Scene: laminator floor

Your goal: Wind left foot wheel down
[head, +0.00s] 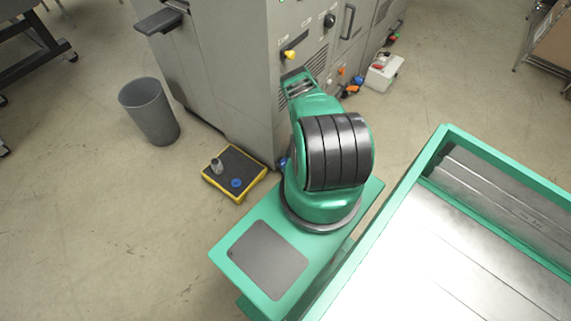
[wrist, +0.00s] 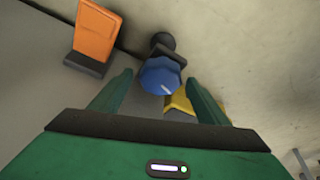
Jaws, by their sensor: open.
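A blue wheel (wrist: 160,76) with a white mark sits on a dark foot (wrist: 163,43) below the grey machine in the wrist view. My gripper (wrist: 158,80) is open. Its two green fingers stand on either side of the wheel in the picture, with visible gaps on both sides. I cannot tell whether the wheel is fully between the fingertips in depth. In the head view, a bit of blue (head: 283,162) shows at the machine's lower front corner, mostly behind my arm. My gripper is hidden there by the arm.
An orange part (wrist: 98,30) with a dark base is left of the wheel. A yellow-edged black mat (head: 249,160) with a metal piece and a blue disc lies by the corner. A grey bin (head: 150,112) and a white box (head: 384,72) stand on the floor.

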